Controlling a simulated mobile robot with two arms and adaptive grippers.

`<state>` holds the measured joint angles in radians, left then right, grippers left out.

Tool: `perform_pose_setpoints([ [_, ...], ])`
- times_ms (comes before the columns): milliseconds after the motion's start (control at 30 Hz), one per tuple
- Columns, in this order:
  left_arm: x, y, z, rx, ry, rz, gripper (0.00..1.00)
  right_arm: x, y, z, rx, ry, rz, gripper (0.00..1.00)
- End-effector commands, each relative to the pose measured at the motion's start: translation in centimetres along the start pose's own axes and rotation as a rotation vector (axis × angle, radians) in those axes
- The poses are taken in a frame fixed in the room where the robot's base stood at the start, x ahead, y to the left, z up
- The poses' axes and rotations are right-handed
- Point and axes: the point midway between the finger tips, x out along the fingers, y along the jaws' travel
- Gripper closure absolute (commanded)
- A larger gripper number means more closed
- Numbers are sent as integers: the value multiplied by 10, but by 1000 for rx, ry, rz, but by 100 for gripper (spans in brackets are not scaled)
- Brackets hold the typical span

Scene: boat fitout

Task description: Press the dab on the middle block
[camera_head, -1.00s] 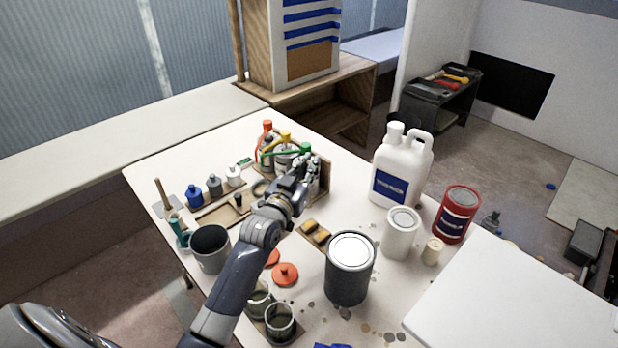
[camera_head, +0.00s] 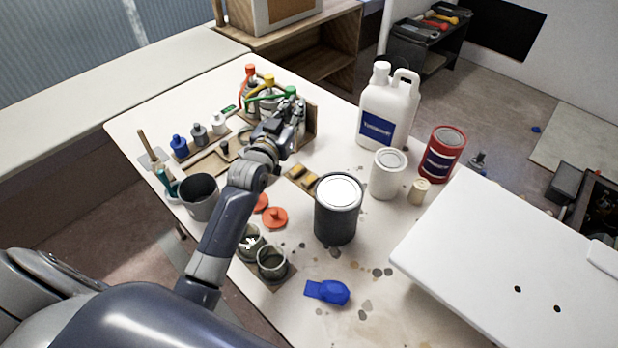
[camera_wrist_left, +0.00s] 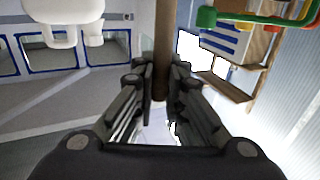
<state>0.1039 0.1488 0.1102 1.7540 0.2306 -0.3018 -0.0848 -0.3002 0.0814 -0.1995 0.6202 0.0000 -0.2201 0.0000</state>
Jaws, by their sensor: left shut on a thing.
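My left gripper (camera_head: 278,128) is beside the group of bottles with red, yellow and green tops (camera_head: 268,84). In the left wrist view, the fingers (camera_wrist_left: 158,112) are closed around a brown wooden piece (camera_wrist_left: 162,55); whether it is loose or part of a stand is unclear. A small board (camera_head: 301,179) with yellow-and-dark blocks (camera_head: 309,179) lies in front of the gripper. I cannot make out a dab or tell which block is the middle one. My right gripper is not in view.
A dark can (camera_head: 336,215), white tub (camera_head: 388,175), white jug (camera_head: 384,105) and red can (camera_head: 443,155) stand to the right. Small bottles (camera_head: 198,135), a dark cup (camera_head: 198,199), jars (camera_head: 271,264) and a blue object (camera_head: 328,291) are on the table.

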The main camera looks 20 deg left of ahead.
Motion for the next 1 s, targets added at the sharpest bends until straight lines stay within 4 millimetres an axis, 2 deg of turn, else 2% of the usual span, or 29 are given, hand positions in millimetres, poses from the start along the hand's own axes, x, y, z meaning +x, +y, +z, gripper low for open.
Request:
perform_pose_setpoints([
  [167,-3,9,1,3,-6,2,100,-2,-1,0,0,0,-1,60],
  [533,-19,46,-1,1,-6,2,100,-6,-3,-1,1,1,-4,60],
  [767,-21,51,3,-1,-2,0,100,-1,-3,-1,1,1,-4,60],
  [1000,-21,51,23,0,-1,0,100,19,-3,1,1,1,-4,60],
])
